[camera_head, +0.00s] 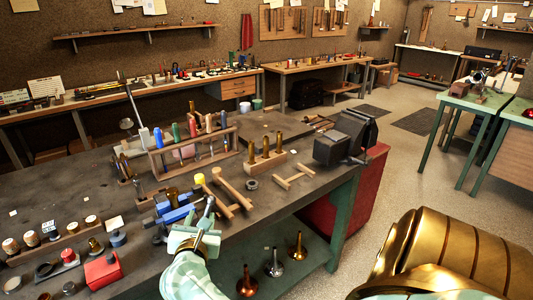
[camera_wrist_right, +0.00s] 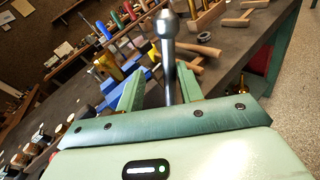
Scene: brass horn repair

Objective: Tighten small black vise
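A black vise (camera_head: 340,142) sits at the right corner of the dark workbench, with its jaws toward the back right. It is the only black vise I can make out. My right gripper (camera_head: 206,212) is over the bench's front edge, well left of that vise. In the right wrist view its two green fingers stand apart (camera_wrist_right: 158,88). A grey metal rod with a ball end (camera_wrist_right: 167,45) stands between them, nearer the right finger, with a gap on the left. Its lower end is hidden behind the gripper body. My left gripper is not in view.
A blue clamp-like tool (camera_head: 176,211) lies close behind my right gripper. A red cabinet (camera_head: 350,200) stands below the vise.

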